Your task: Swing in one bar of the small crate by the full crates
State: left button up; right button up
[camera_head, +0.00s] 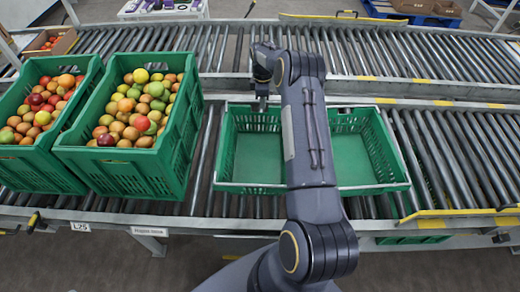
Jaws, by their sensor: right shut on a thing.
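The small crate (400,172) is a low green crate, empty, on the near roller conveyor to the right of the full crates. A thin pale bar (250,188) runs along its near rim. Another bar (235,105) runs along its far rim. My right gripper (262,104) points down at the far rim, left of the middle, and is shut on the far bar; its fingertips are small and partly dark. My right arm crosses over the crate and hides its middle. My left gripper is not in view.
A second roller conveyor (400,55) runs behind. Yellow-marked rails (460,213) lie at right. Bare rollers (465,150) are free right of the small crate.

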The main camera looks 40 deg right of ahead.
jog(key=shift+a+r, duration=0.1)
jog(key=shift+r, duration=0.15)
jog(key=shift+s+r, duration=0.15)
jog(key=shift+s+a+r, duration=0.15)
jog(key=shift+a+r, duration=0.05)
dwell(0.6)
jog(key=shift+s+a+r+p, duration=0.15)
jog(key=shift+s+r+p, duration=0.05)
jog(key=shift+r+p, duration=0.1)
jog(key=shift+s+a, duration=0.15)
jog(key=shift+s+a+r, duration=0.2)
dwell(0.3)
